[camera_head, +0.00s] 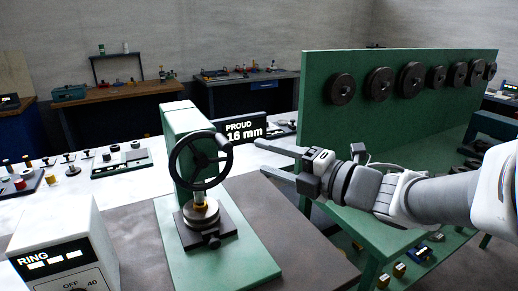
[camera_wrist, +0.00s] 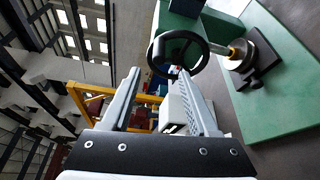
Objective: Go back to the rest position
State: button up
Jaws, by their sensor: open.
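My gripper (camera_head: 280,164) is open and empty in the head view. It points left, to the right of the black handwheel (camera_head: 200,160) on the green section bender (camera_head: 182,125). A gap seems to show between the fingers and the wheel, but depth is hard to judge. In the wrist view, my gripper's two fingers (camera_wrist: 160,100) stand apart with nothing held between them. The handwheel (camera_wrist: 178,52) shows just beyond the fingertips in that view. The bender's round steel roller (camera_head: 201,213) sits below the wheel.
A white RING control box (camera_head: 62,250) stands at front left. A display reading "PROUD 16 mm" (camera_head: 243,131) is behind the bender. A green panel with black wheels (camera_head: 400,120) rises behind my arm. Workbenches (camera_head: 125,92) line the back wall.

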jog(key=shift+v, duration=0.8)
jog(key=d+m+t+h, duration=0.2)
jog(key=d+m+h, duration=1.2)
jog(key=m, duration=0.5)
jog(key=s+a+f+m+g, duration=0.2)
jog(key=s+f+m+g, duration=0.2)
jog(key=s, duration=0.4)
jog(key=s+a+f+m+g+y+p, duration=0.1)
jog(key=s+a+f+m+g, duration=0.2)
jog(key=s, duration=0.5)
notch_tip(320, 180, down, 2)
jog(key=m+g, duration=0.1)
jog(key=m, duration=0.2)
jog(key=shift+s, duration=0.3)
jog(key=shift+w, duration=0.1)
